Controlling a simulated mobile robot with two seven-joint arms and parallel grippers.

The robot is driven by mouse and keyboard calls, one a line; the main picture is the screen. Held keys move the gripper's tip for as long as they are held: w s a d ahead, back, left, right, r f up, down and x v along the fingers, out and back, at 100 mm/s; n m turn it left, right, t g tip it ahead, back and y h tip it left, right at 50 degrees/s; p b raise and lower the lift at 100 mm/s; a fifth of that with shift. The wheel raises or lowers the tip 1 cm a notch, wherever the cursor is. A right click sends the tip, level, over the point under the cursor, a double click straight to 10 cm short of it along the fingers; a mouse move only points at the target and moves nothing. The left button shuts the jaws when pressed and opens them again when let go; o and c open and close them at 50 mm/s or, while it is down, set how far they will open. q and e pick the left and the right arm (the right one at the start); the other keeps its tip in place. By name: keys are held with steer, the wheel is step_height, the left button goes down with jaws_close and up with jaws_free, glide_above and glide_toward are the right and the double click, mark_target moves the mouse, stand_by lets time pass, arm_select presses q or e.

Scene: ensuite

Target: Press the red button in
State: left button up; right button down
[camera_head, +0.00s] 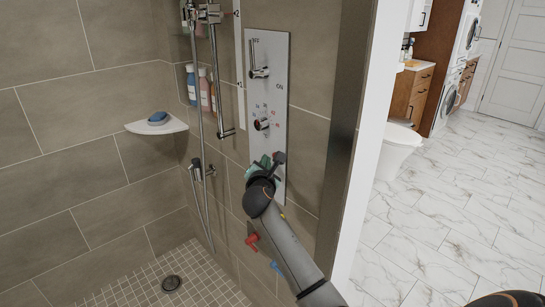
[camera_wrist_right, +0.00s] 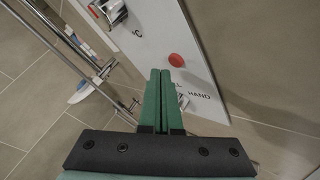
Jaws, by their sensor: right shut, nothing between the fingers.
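The red button (camera_wrist_right: 176,60) is a small round knob on a pale shower panel (camera_wrist_right: 180,25), seen in the wrist view. The panel (camera_head: 280,65) hangs on the tiled wall in the head view; the button cannot be made out there, near my gripper. My right gripper (camera_head: 263,166) is at the panel's lower part. Its green fingers (camera_wrist_right: 160,73) are shut together and empty. In the wrist view their tips are just left of and below the button; I cannot tell whether they touch it. My left gripper is not in view.
A chrome shower rail (camera_head: 219,75) stands left of the panel. A corner shelf (camera_head: 165,127) holds a blue item. Red (camera_head: 252,241) and blue (camera_head: 276,266) valve handles sit low on the wall beside my arm. A wall end (camera_head: 345,130) bounds the shower at right.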

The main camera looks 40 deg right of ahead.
steer(key=shift+a, duration=0.4)
steer(key=shift+s+a+p, duration=0.15)
steer(key=shift+a+p, duration=0.15)
steer(key=shift+a, duration=0.95)
steer(key=shift+s+a+p, duration=0.1)
steer(key=shift+a+p, duration=0.2)
steer(key=shift+a, duration=0.95)
steer(key=s+a+f+m+g+y, duration=0.1)
steer(key=s+a+f+m+y, duration=0.35)
steer(key=f, duration=0.55)
steer(key=s+a+f+m+y, duration=0.1)
steer(key=s+a+f+y, duration=0.2)
steer(key=s+a+f, duration=0.55)
steer(key=s+a+f+m+y, duration=0.1)
steer(key=s+a+f+m, duration=0.1)
steer(key=s+f+m, duration=0.2)
steer(key=s+a+f+m+g+y, duration=0.1)
steer(key=s+f+m, duration=0.3)
steer(key=s, duration=0.6)
steer(key=s+a+f+m+g+y, duration=0.1)
steer(key=s+a+f+m+y, duration=0.2)
steer(key=s+a+f+m, duration=0.1)
steer(key=s+m, duration=0.1)
steer(key=s, duration=0.1)
steer(key=shift+s+f, duration=0.15)
steer(key=shift+s, duration=0.25)
